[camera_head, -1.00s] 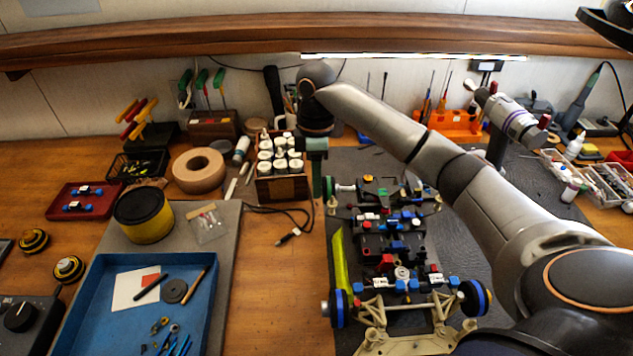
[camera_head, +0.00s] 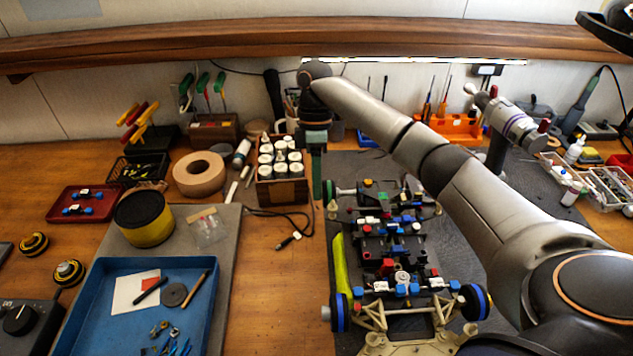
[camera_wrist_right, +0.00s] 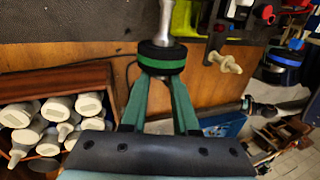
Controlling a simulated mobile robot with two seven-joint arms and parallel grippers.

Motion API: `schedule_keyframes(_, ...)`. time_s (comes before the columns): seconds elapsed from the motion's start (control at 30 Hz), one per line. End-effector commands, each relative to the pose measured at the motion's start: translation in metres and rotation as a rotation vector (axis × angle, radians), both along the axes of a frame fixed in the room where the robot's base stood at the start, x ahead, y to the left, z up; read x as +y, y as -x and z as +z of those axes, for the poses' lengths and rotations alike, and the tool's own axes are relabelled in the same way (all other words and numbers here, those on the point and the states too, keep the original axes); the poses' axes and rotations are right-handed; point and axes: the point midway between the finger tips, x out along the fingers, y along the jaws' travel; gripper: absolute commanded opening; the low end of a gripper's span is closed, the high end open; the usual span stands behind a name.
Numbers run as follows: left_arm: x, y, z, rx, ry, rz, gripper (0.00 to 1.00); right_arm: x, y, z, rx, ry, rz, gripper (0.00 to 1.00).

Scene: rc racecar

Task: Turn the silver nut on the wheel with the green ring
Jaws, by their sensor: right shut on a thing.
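The wheel with the green ring (camera_head: 329,189) is at the far left corner of the racecar (camera_head: 390,235). In the right wrist view it is a black wheel with a green band (camera_wrist_right: 161,62), with a silver axle part (camera_wrist_right: 165,20) behind it. My right gripper (camera_head: 317,192) points down at the outer side of this wheel. Its two green fingers (camera_wrist_right: 160,92) reach the wheel's near face in the right wrist view and are shut on the silver nut there. The nut itself is hidden between the fingers and the wheel.
A wooden box of white-capped bottles (camera_head: 283,191) stands just left of my right gripper. A cable (camera_head: 290,240) lies on the table nearby. A blue tray (camera_head: 95,290) with tools is at the front left. A wheel with a blue ring (camera_head: 338,312) is at the car's near left.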

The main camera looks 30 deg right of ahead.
Motion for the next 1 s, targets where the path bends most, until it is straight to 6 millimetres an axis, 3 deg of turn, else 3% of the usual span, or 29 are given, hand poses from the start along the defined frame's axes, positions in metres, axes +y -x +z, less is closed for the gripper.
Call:
schedule_keyframes(0.03, 0.0, 0.0, 0.0, 0.0, 0.0, 0.0, 0.5, 0.0, 0.0, -0.001, 0.001, 0.0, 0.0, 0.0)
schedule_keyframes(0.07, 0.0, 0.0, 0.0, 0.0, 0.0, 0.0, 0.5, 0.0, 0.0, -0.001, 0.001, 0.0, 0.0, 0.3)
schedule_keyframes(0.33, 0.0, 0.0, 0.0, 0.0, 0.0, 0.0, 0.5, 0.0, 0.0, -0.001, 0.0, 0.001, 0.0, 0.6)
schedule_keyframes(0.67, 0.0, 0.0, 0.0, 0.0, 0.0, 0.0, 0.5, -0.001, -0.001, 0.003, -0.001, 0.002, 0.0, 0.6)
schedule_keyframes(1.0, 0.0, 0.0, 0.0, 0.0, 0.0, 0.0, 0.5, -0.008, -0.013, 0.045, -0.005, 0.004, -0.002, 0.6)
